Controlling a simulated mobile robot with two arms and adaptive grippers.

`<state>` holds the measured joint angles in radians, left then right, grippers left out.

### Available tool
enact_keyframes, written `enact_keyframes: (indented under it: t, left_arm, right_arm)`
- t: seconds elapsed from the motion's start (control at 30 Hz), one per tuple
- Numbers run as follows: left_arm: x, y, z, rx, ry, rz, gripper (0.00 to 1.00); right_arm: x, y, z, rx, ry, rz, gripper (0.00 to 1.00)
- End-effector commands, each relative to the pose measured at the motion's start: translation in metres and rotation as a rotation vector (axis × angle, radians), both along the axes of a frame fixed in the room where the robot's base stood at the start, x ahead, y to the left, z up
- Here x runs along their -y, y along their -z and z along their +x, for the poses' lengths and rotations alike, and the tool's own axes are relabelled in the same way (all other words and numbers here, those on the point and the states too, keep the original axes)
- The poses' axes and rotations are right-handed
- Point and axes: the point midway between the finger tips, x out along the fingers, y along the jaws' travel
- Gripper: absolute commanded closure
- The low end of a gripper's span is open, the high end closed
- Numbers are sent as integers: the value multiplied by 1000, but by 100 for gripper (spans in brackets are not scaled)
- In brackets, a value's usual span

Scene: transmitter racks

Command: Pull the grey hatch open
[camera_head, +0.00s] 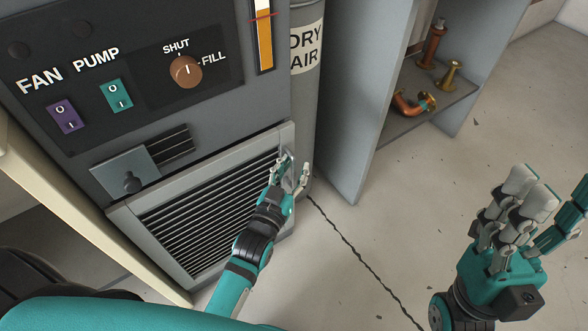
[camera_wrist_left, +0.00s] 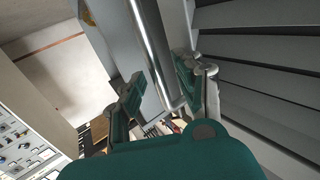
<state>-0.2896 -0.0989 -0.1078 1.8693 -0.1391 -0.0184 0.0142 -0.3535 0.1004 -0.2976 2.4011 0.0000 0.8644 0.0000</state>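The grey hatch (camera_head: 139,207) is a louvred panel low on the front of the grey cabinet; its frame looks flush with the cabinet. Its slats also show at the right of the left wrist view (camera_wrist_left: 265,65). My left gripper (camera_head: 288,172) is at the hatch's upper right edge, over the handle, which it mostly hides. In the left wrist view, a shiny metal bar (camera_wrist_left: 152,50) runs between its fingers (camera_wrist_left: 160,82). The fingers stand apart, with the bar closer to the right-hand one. My right gripper (camera_head: 535,208) is open and empty, over the floor at the right.
Above the hatch are a purple switch (camera_head: 66,116), a teal switch (camera_head: 117,95), a brown knob (camera_head: 186,71) and a small grey latch plate (camera_head: 124,173). A grey pipe (camera_head: 304,100) and an open shelf with brass fittings (camera_head: 411,103) stand right. Cracked floor (camera_head: 370,235) is free.

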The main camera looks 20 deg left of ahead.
Motion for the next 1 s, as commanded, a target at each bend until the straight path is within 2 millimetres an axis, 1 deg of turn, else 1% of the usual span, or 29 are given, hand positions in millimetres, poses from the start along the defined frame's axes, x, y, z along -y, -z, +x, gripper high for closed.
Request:
enact_keyframes:
  t: [0.1, 0.33, 0.6, 1.0]
  left_arm:
    - [0, 0, 3, -1, 0, 0, 66]
    - [0, 0, 3, -1, 0, 0, 66]
    - [0, 0, 3, -1, 0, 0, 100]
    - [0, 0, 3, -1, -1, 0, 100]
  right_arm:
    - [1, 0, -4, 19, -1, 6, 54]
    - [1, -1, -4, 21, -1, 7, 54]
    - [1, -1, -4, 20, -1, 7, 54]
    - [1, 0, -4, 19, -2, 7, 54]
